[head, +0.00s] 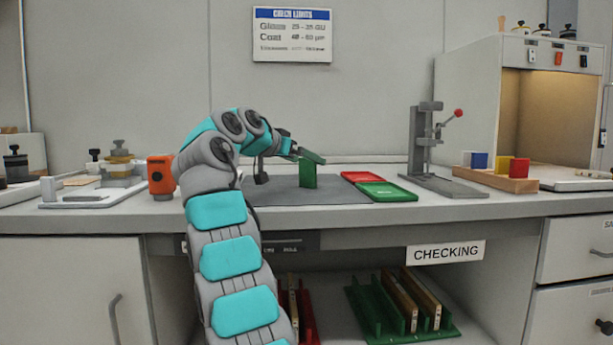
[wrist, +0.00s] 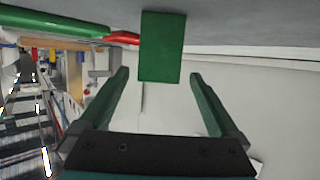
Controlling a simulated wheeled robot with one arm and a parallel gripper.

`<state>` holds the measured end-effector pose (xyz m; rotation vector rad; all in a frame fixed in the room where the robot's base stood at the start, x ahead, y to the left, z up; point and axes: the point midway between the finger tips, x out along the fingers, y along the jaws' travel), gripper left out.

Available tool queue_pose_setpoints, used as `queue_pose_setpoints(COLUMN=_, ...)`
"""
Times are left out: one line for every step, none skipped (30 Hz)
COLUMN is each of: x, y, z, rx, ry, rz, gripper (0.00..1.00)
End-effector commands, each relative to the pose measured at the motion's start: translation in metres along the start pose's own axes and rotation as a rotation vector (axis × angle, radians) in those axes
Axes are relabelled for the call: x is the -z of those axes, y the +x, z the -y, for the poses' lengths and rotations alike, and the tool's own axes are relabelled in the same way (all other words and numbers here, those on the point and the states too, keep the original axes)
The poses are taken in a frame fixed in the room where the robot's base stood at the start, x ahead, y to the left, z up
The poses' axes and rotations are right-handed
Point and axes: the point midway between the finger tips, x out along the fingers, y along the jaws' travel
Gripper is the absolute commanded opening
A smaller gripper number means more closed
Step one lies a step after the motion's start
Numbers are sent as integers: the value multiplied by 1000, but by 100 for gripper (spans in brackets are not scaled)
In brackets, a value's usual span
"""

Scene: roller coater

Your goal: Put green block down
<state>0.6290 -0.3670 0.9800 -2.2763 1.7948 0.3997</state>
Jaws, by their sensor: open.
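The green block (head: 307,176) stands upright on the grey mat (head: 265,192) on the bench. It also shows in the wrist view (wrist: 162,45), where its base meets the grey surface at the top of the picture. My gripper (head: 312,156) is at the block's upper part in the head view. In the wrist view my gripper (wrist: 160,74) has its two green fingers spread wide, one on each side of the block's line, with a clear gap to each. The head view does not show the gap between the fingers.
Red (head: 361,177) and green (head: 387,192) trays lie right of the mat. A grey stand (head: 427,150) with a red knob is farther right, near a wooden holder (head: 494,181) with coloured blocks. An orange device (head: 161,175) stands left. The mat's front is clear.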

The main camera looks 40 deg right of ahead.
Motion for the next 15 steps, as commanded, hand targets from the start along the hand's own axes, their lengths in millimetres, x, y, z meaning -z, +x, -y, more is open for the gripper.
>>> queue_pose_setpoints(x=-1, y=4, z=0, rx=0, ry=0, rz=1, gripper=98)
queue_pose_setpoints(x=-2, y=7, z=0, rx=-1, ry=0, rz=2, gripper=98)
queue_pose_setpoints(x=-3, y=12, z=-1, rx=-2, ry=0, rz=3, gripper=98)
queue_pose_setpoints(x=-4, y=16, z=-1, rx=-2, ry=0, rz=4, gripper=98)
queue_pose_setpoints(x=-4, y=20, z=-1, rx=-3, ry=-1, rz=4, gripper=98)
queue_pose_setpoints(x=-6, y=26, z=-1, rx=-2, ry=-1, rz=5, gripper=98)
queue_pose_setpoints(x=-6, y=30, z=-1, rx=-2, ry=-1, rz=5, gripper=98)
queue_pose_setpoints(x=-5, y=35, z=-1, rx=-2, ry=-2, rz=5, gripper=98)
queue_pose_setpoints(x=-4, y=40, z=-1, rx=-2, ry=-2, rz=4, gripper=98)
queue_pose_setpoints(x=-4, y=44, z=-1, rx=-1, ry=-2, rz=3, gripper=98)
queue_pose_setpoints(x=-4, y=47, z=-1, rx=-1, ry=-2, rz=3, gripper=98)
queue_pose_setpoints(x=-4, y=49, z=-1, rx=0, ry=-1, rz=2, gripper=98)
queue_pose_setpoints(x=-4, y=50, z=-1, rx=0, ry=-1, rz=2, gripper=98)
queue_pose_setpoints(x=-4, y=50, z=-1, rx=0, ry=-1, rz=2, gripper=98)
queue_pose_setpoints(x=-4, y=50, z=-1, rx=0, ry=-1, rz=2, gripper=98)
